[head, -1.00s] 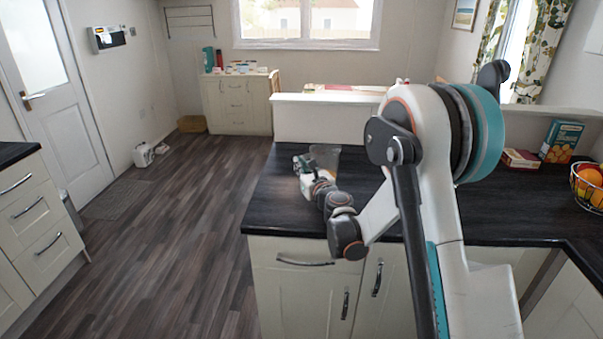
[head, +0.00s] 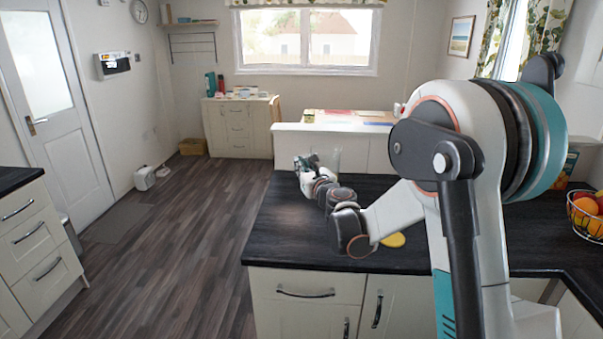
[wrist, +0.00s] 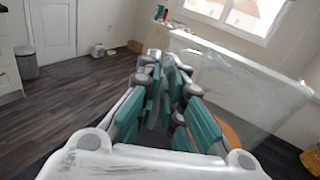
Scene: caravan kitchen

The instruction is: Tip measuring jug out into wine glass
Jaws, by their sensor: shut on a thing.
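The measuring jug (head: 331,160) is a clear, see-through vessel, small and partly hidden behind my gripper in the head view. In the wrist view the jug (wrist: 240,85) fills the right side as a large transparent wall beside the fingers. My gripper (head: 307,164) is shut on the jug and holds it above the far left part of the dark worktop. The teal-padded fingers of my gripper (wrist: 165,75) show in the wrist view. No contents can be made out in the jug. I cannot make out a wine glass in either view.
A fruit basket (head: 588,214) stands at the right. A low white partition (head: 290,150) runs behind the worktop.

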